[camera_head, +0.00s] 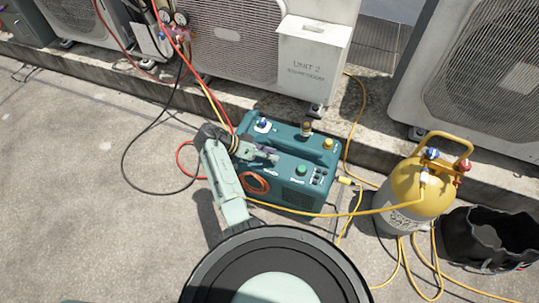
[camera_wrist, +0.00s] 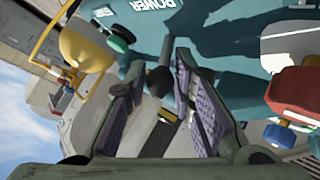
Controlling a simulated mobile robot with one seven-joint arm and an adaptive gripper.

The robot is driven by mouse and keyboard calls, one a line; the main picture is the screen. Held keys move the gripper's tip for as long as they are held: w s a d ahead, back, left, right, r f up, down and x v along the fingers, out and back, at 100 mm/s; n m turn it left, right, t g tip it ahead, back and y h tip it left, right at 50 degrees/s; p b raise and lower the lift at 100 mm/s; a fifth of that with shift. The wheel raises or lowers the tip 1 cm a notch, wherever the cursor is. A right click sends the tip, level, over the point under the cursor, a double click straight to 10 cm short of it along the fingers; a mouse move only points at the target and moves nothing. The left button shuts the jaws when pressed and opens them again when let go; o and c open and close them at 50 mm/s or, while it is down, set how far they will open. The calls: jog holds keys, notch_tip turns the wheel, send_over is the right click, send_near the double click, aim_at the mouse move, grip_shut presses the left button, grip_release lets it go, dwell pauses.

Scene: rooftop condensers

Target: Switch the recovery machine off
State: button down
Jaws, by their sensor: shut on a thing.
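My gripper (camera_head: 270,156) is at the left part of the machine's face. In the wrist view my gripper (camera_wrist: 159,76) has its purple-padded fingers closed around a dark knob-like part (camera_wrist: 160,81) close to the teal body (camera_wrist: 220,45). The lettering POWER (camera_wrist: 158,8) and a green round button (camera_wrist: 121,39) are beside it. The switch position cannot be made out.
Yellow, red and black hoses cross the ground around the machine. A condenser marked UNIT 2 (camera_head: 313,62) stands behind on a concrete ledge. The left floor is mostly clear.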

jog(key=c, duration=1.3)
grip_release()
jog(key=shift+c, duration=0.2)
jog(key=shift+a, duration=0.1)
jog(key=v, duration=1.2)
jog(key=shift+w, duration=0.1)
